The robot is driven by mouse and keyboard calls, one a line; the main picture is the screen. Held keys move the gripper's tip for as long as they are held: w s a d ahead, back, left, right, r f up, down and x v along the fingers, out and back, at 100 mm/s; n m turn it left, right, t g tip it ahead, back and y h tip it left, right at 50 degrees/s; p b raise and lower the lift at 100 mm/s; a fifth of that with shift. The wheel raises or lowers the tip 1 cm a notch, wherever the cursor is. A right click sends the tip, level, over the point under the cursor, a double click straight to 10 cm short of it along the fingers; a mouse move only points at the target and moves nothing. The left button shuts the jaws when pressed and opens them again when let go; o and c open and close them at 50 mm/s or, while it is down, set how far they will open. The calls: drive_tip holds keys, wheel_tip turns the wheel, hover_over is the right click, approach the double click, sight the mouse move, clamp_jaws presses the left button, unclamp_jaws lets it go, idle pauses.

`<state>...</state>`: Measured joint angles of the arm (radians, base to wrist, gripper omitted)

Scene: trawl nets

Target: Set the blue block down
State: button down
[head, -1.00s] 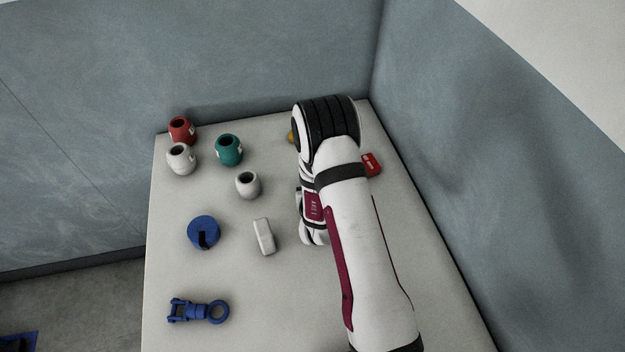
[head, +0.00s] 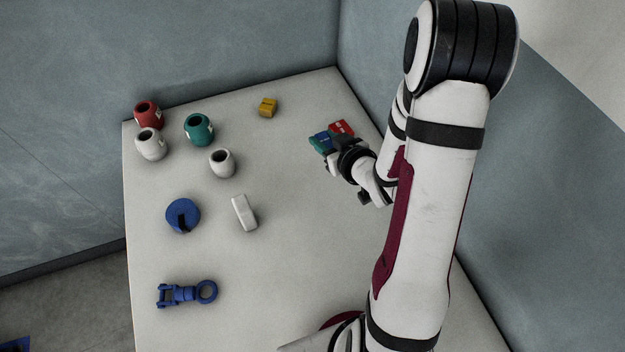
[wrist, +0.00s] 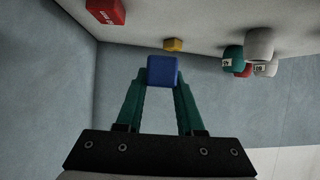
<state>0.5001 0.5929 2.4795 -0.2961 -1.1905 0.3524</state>
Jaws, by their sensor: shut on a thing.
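The blue block (head: 320,140) is held at the tips of my gripper (head: 325,144), close beside a red block (head: 341,127) on the right side of the table. In the wrist view the blue block (wrist: 163,70) sits between the two green fingers (wrist: 160,88), which are shut on it. Its underside is hidden in the head view, and I cannot tell whether it touches the table. The red block also shows in the wrist view (wrist: 105,12), apart from the blue one.
A yellow block (head: 267,107) stands at the table's back. Red (head: 148,113), green (head: 199,128) and white (head: 221,163) pots are at back left. A blue disc (head: 183,216), white bar (head: 244,212) and blue shackle (head: 188,293) lie nearer. Walls stand behind and right; the table's middle is clear.

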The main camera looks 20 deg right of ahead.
sight(311, 217)
drive_tip(key=s+a+f+n+g+y, duration=0.1)
drive_tip(key=s+a+n+g+y, duration=0.2)
drive_tip(key=s+a+n+y, duration=0.55)
drive_tip(key=shift+m+g+h, duration=0.3)
drive_tip(key=shift+m+h, duration=0.15)
drive_tip(key=shift+h, duration=0.1)
drive_tip(key=f, duration=0.3)
drive_tip(key=s+d+f, duration=0.1)
drive_tip(key=f, duration=0.5)
drive_tip(key=shift+s+d+f, duration=0.3)
drive_tip(key=shift+d, duration=0.05)
drive_tip(key=c, duration=0.5)
unclamp_jaws()
drive_tip(key=shift+f, duration=0.1)
